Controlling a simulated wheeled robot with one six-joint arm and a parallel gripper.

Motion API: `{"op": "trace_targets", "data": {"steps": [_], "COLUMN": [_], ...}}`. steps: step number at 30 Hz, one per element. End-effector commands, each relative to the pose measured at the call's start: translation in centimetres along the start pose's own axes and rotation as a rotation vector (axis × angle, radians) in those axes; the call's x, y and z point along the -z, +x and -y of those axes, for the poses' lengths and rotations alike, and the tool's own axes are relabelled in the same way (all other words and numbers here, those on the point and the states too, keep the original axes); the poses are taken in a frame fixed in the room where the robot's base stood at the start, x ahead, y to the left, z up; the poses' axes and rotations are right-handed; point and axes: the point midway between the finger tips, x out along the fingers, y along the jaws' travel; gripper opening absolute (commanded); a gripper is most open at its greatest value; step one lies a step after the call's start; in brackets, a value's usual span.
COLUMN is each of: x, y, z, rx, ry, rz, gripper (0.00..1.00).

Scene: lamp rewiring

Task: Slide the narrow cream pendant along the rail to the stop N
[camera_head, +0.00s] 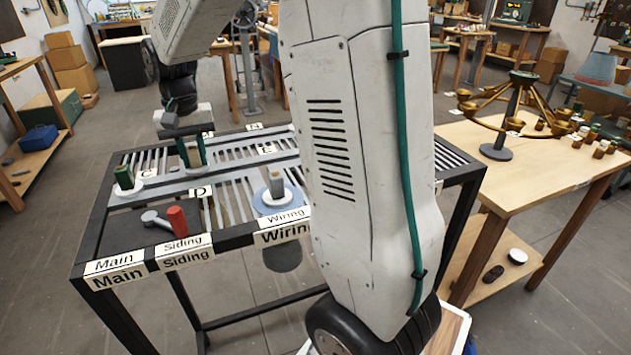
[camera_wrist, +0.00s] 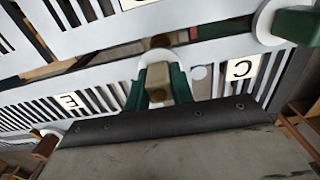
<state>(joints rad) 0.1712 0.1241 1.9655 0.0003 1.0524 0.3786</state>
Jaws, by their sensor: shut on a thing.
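My gripper (camera_head: 193,152) has green fingers and reaches down to the slotted rail table (camera_head: 82,235). In the wrist view my gripper (camera_wrist: 160,88) is shut on a small tan-cream handle (camera_wrist: 157,75) that stands in a slot between pale plates, between the tags C (camera_wrist: 240,69) and E (camera_wrist: 69,101). What hangs under this handle is hidden, so I cannot see the pendant's narrow shape.
A green handle on a white disc (camera_head: 124,178) stands left, near C. A grey handle on a blue disc (camera_head: 276,185) stands by the Wiring label. A red cylinder (camera_head: 177,218) is at the front. My arm hides the table's right part.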

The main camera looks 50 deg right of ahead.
Motion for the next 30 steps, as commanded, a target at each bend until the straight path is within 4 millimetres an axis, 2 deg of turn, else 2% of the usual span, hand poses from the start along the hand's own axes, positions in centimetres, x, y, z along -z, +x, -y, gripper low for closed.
{"op": "trace_targets", "data": {"steps": [30], "x": [10.1], "y": [0.0], "z": [0.0], "rx": [0.000], "ry": [0.000], "rz": [-0.001], "gripper": [0.04]}}
